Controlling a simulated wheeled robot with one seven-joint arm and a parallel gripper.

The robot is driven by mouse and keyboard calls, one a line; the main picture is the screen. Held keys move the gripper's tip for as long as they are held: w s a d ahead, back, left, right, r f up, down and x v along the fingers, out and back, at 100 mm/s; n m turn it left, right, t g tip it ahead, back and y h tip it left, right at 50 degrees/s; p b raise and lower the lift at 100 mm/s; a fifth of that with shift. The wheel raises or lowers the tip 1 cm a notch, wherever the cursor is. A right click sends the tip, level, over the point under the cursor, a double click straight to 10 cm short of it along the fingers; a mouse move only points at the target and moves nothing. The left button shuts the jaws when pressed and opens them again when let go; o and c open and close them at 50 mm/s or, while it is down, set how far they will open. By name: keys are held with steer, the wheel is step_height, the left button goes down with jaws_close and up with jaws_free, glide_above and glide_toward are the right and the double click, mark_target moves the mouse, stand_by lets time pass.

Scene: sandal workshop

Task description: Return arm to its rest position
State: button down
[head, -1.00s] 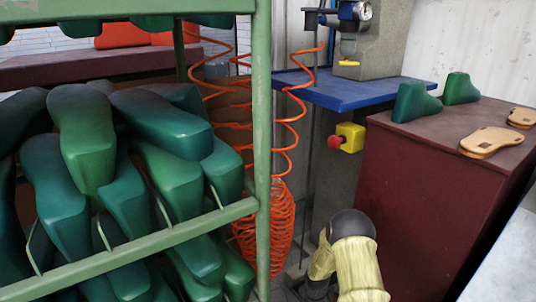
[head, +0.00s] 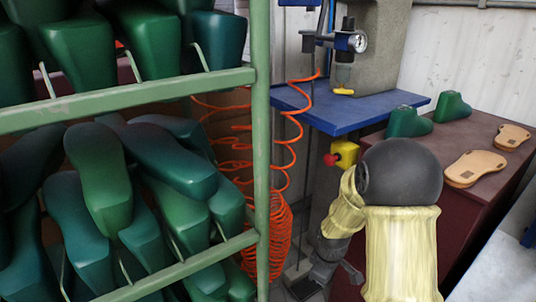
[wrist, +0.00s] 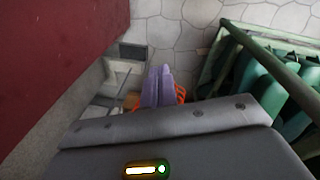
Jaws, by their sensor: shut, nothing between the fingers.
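My arm (head: 401,245), in a pale yellow sleeve with a dark round joint, stands at the lower right of the head view. It bends down to the left. My gripper (wrist: 160,72) shows in the wrist view with its two greyish-purple fingers together, shut and empty. It points down toward the stone-patterned floor, with the red-brown bench on the left and the green rack on the right. In the head view the gripper end is low beside the machine's base, small and partly hidden by the arm.
A green rack (head: 262,150) full of green foot forms (head: 100,180) stands left. A coiled orange hose (head: 265,235) hangs beside it. A blue machine table (head: 350,108) with a yellow-red stop button (head: 345,153) is behind my arm. A red-brown bench (head: 490,150) holds sandal soles (head: 475,167).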

steer(key=s+r+m+t+p, duration=0.1)
steer(key=s+r+m+p, duration=0.9)
steer(key=r, duration=0.9)
steer(key=w+p+v, duration=0.2)
steer(key=p+v, duration=1.5)
steer(key=v, duration=0.1)
steer(key=w+d+r+p+v, duration=0.1)
steer(key=w+p+v, duration=0.2)
steer(key=p+v, duration=1.4)
steer(key=shift+s+r+m, duration=0.15)
steer(key=shift+r+m, duration=0.15)
steer(key=shift+r, duration=0.4)
